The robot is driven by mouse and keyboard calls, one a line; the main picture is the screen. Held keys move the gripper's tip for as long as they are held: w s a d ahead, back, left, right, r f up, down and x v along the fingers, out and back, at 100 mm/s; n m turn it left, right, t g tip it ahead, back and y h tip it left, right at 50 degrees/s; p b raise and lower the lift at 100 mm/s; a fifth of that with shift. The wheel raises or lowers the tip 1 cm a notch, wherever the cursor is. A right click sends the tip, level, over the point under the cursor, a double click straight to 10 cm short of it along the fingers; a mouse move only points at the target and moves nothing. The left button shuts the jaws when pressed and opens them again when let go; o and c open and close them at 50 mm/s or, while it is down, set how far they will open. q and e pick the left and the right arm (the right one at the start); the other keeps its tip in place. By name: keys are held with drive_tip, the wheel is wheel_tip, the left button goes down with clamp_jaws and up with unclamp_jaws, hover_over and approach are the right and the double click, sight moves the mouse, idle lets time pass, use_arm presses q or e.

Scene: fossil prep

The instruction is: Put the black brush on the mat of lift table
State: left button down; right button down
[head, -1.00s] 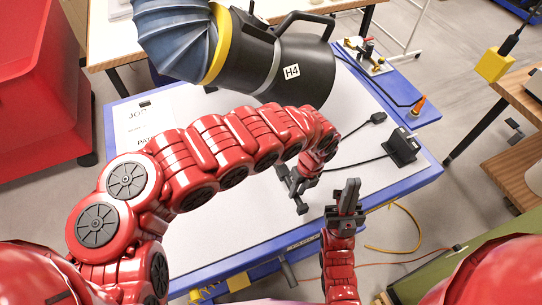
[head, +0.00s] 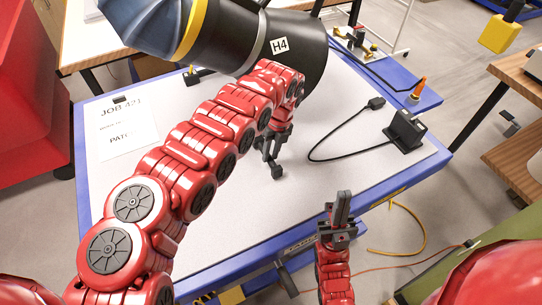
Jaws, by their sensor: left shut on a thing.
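The lift table has blue edges and a pale grey mat (head: 225,225) across its top. My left gripper (head: 271,160) is over the middle of the mat, pointing down, close to its surface. It is shut on a small dark thing, mostly hidden by the dark fingers. I cannot make out its shape, and I see no black brush elsewhere. Whether the held thing touches the mat is unclear. My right gripper (head: 342,210) is at the table's front edge, fingers pointing away from me. Its fingers are seen nearly edge-on, with nothing visible between them.
A large black nozzle marked H4 (head: 305,62) on a blue hose (head: 150,22) hangs over the table's back. A black box (head: 405,132) with a cable is at the right. A job sheet (head: 120,126) lies at the left. The mat's front left is clear.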

use_arm(q)
drive_tip(key=shift+w+f, duration=0.1)
drive_tip(key=shift+f, duration=0.1)
drive_tip(key=shift+f, duration=0.15)
drive_tip(key=c, duration=0.7)
unclamp_jaws()
